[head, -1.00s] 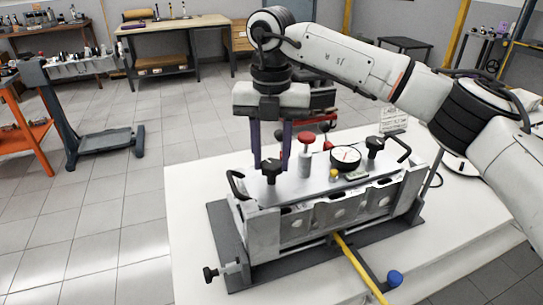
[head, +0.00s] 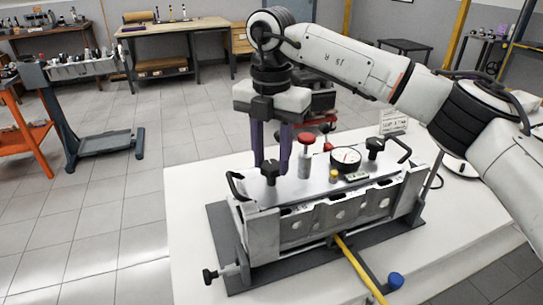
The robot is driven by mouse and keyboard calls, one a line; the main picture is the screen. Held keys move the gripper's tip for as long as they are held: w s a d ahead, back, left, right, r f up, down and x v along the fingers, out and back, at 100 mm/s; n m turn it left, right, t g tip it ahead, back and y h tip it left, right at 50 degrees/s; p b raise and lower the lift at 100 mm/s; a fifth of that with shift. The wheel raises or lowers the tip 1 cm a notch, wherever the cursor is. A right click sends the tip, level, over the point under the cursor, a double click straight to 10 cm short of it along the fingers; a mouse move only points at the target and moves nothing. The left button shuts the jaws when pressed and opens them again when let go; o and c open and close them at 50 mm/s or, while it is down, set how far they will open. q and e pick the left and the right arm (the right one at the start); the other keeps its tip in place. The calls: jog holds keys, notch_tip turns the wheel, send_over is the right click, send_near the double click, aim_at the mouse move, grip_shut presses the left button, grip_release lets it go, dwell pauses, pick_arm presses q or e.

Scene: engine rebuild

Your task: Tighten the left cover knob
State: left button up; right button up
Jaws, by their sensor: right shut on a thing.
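The left cover knob (head: 270,170) is a black knob near the left end of the flat metal cover (head: 315,180), which lies on the grey engine block (head: 310,222). My right gripper (head: 271,164) reaches down from above with its two dark fingers at the left knob, and is shut on it. The black right cover knob (head: 375,146) stands near the cover's right end. My left gripper does not show.
A red-topped cylinder (head: 306,150), a round dial gauge (head: 346,158) and a small yellow cap (head: 333,176) stand on the cover. The white tabletop (head: 195,265) is clear at front left.

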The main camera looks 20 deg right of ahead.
aim_at(271, 165)
jog(key=o, duration=1.1)
jog(key=shift+r, duration=0.15)
notch_tip(271, 165, up, 10)
jog(key=shift+r, duration=0.1)
